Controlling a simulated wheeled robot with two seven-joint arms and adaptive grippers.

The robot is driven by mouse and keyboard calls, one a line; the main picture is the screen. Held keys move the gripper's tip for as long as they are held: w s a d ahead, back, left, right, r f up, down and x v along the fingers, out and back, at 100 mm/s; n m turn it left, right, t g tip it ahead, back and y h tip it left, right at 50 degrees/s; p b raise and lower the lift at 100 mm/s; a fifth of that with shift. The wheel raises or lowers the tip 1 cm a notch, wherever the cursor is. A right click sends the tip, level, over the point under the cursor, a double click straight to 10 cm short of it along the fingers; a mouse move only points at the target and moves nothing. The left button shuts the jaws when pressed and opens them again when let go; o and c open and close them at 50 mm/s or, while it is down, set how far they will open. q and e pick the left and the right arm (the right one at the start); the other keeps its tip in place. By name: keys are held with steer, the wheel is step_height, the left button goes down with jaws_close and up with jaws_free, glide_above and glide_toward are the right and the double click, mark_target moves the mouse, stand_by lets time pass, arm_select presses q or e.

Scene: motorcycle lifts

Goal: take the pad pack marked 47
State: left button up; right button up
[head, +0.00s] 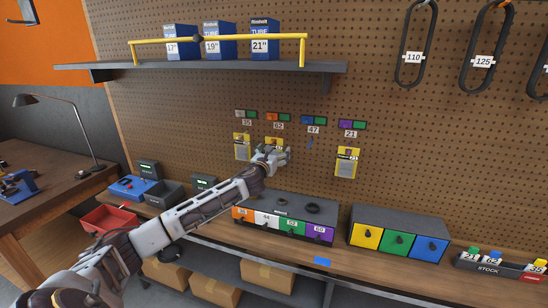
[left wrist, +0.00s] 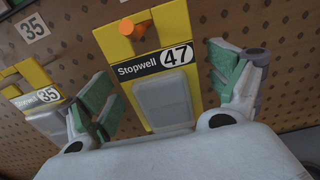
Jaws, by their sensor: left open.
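The pad pack marked 47, a yellow card with a grey pad and a "Stopwell" label, hangs on an orange peg. It fills the middle of the left wrist view (left wrist: 166,100); in the head view its top (head: 274,141) shows behind my left gripper (head: 272,156). That gripper is open, its green-padded fingers (left wrist: 166,84) on either side of the pack. I cannot tell whether they touch it. A pack marked 35 (left wrist: 42,98) hangs just left, also in the head view (head: 242,147). My right gripper is not in view.
Board labels read 35, 62 (head: 278,126), 47 (head: 313,129) and 21. The 47-labelled spot has no pack. A pack (head: 347,163) hangs at 21. Below, a bench holds drawer units (head: 398,233) and stock blocks. A shelf (head: 200,67) with tube boxes is above.

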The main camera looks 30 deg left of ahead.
arm_select(q)
steer(key=c, duration=1.2)
steer(key=shift+c, duration=0.2)
steer(key=shift+r, duration=0.2)
